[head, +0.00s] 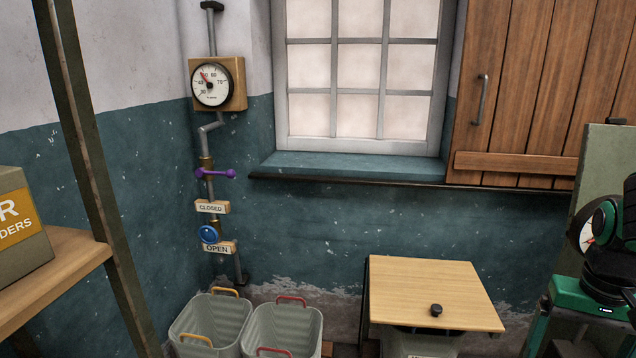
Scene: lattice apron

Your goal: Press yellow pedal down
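I cannot make out a yellow pedal in the head view. The lower floor area is cut off by the bottom edge of the picture. The yellow parts I see low down are the handles (197,340) of a grey bin (209,315) at the lower left. My gripper is not in view.
A second grey bin (283,327) has red handles. A wooden board (430,283) with a black knob (436,310) is right of centre, above a grey container. A green and black machine (590,300) stands at the right edge. A wooden shelf (55,270) fills the left.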

